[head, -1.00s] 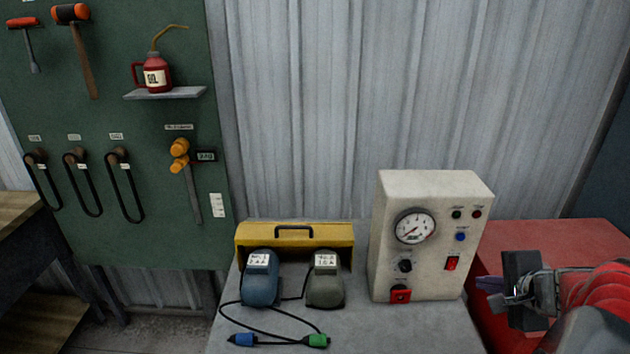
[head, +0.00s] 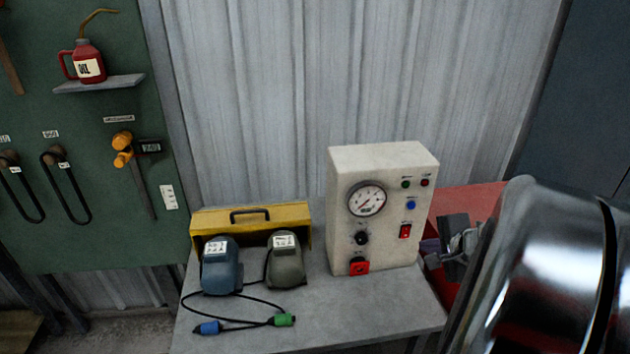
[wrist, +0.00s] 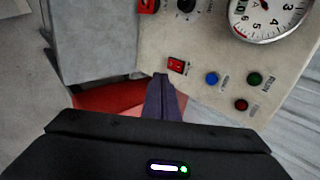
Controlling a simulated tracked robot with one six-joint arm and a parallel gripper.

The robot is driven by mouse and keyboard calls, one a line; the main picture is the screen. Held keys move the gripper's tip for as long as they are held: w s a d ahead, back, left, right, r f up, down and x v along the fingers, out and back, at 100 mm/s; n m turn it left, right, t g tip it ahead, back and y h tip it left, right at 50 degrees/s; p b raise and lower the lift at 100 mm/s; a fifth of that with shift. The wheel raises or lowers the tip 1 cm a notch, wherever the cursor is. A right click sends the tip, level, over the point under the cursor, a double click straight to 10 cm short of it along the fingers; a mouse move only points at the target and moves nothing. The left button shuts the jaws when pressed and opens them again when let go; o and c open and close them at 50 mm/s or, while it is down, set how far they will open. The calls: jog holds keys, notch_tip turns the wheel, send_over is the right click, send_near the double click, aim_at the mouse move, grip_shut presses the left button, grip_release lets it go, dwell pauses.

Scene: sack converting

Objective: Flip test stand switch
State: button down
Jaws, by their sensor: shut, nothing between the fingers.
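The test stand (head: 340,205) is an upright cream box on the grey table. Its front has a round gauge (head: 367,199), a black knob (head: 361,238) and a red rocker switch (head: 405,231) at the right. In the wrist view the switch (wrist: 177,65) is upside down; its position is too small to read. My gripper (head: 430,256) is beside the stand's right edge in the head view. In the wrist view my gripper (wrist: 161,80) has its dark fingers together and empty, tips close to the switch. I cannot tell whether they touch the panel.
A blue button (wrist: 212,78), green lamp (wrist: 254,78) and dark red lamp (wrist: 241,105) are near the switch. Another red control (head: 358,266) is lower left. Two motor-like units, blue (head: 220,265) and grey (head: 286,262), and a yellow case (head: 290,214) stand left. A red cabinet (head: 465,203) is behind.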

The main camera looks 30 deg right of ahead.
aim_at(406, 237)
jog(key=shift+w+d+f, duration=0.4)
jog(key=shift+w+f, duration=0.25)
jog(key=shift+w, duration=0.55)
jog(key=shift+w+d+f, duration=0.35)
jog(key=shift+w+f, duration=0.35)
jog(key=shift+w, duration=0.55)
jog(key=shift+w+d+f, duration=0.4)
jog(key=shift+w+f, duration=0.25)
jog(key=shift+w, duration=0.55)
jog(key=shift+w+f, duration=0.1)
jog(key=shift+f, duration=0.2)
